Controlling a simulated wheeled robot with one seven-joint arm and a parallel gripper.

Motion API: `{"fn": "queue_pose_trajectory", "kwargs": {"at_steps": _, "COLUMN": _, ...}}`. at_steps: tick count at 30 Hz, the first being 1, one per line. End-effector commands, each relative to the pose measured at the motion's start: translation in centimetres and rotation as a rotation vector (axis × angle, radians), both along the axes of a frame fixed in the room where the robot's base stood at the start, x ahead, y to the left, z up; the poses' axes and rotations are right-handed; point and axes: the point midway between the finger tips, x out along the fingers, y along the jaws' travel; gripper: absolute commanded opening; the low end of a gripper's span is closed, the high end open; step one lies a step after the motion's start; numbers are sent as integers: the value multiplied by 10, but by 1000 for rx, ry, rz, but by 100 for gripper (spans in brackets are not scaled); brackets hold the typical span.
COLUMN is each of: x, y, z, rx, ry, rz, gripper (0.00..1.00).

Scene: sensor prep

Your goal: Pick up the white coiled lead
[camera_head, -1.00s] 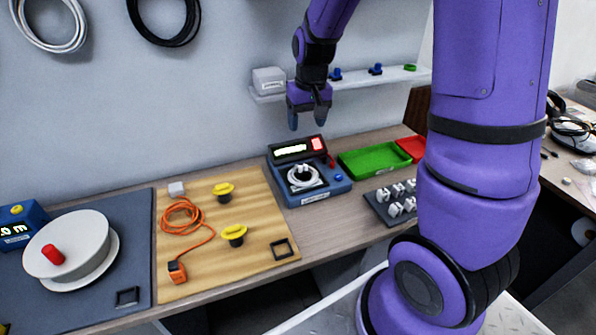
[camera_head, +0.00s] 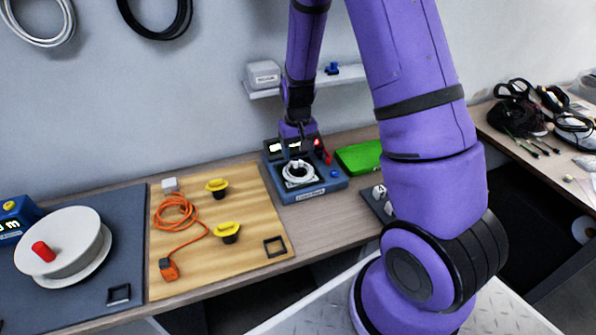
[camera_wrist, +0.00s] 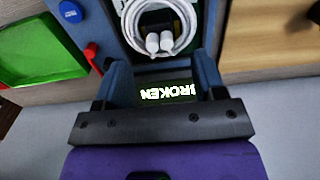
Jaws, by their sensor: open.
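The white coiled lead (camera_head: 299,174) lies in the recess of a blue tester box (camera_head: 318,193) on the bench. In the wrist view the coil (camera_wrist: 157,45) shows at the top centre, its two white plug ends side by side at its lower edge. My gripper (camera_head: 297,153) is pointed down just behind and above the coil in the head view. In the wrist view my gripper's two fingers (camera_wrist: 164,80) are apart with nothing between them, and the coil is beyond their tips. The tester's display (camera_wrist: 168,92) shows lit letters reading "BROKEN", seen upside down.
A red lever (camera_wrist: 91,57) and a blue button (camera_wrist: 70,11) are on the tester's side. A green tray (camera_head: 359,157) is right of it. A wooden board (camera_head: 262,215) with an orange lead (camera_head: 177,212) and yellow knobs is left. A shelf (camera_head: 350,79) hangs above.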

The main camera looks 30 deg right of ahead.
Motion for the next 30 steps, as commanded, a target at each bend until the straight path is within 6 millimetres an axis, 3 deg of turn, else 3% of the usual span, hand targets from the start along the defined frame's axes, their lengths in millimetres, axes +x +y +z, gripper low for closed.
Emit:
{"fn": "queue_pose_trajectory", "kwargs": {"at_steps": 9, "x": -4, "y": 1, "z": -41, "rx": 1, "ry": 4, "rz": -1, "gripper": 64}}
{"fn": "queue_pose_trajectory", "kwargs": {"at_steps": 20, "x": -3, "y": 1, "z": -49, "rx": 0, "ry": 2, "rz": -1, "gripper": 64}}
{"fn": "queue_pose_trajectory", "kwargs": {"at_steps": 27, "x": -3, "y": 1, "z": -49, "rx": 0, "ry": 2, "rz": -1, "gripper": 11}}
{"fn": "queue_pose_trajectory", "kwargs": {"at_steps": 30, "x": -3, "y": 1, "z": -49, "rx": 0, "ry": 1, "rz": -1, "gripper": 4}}
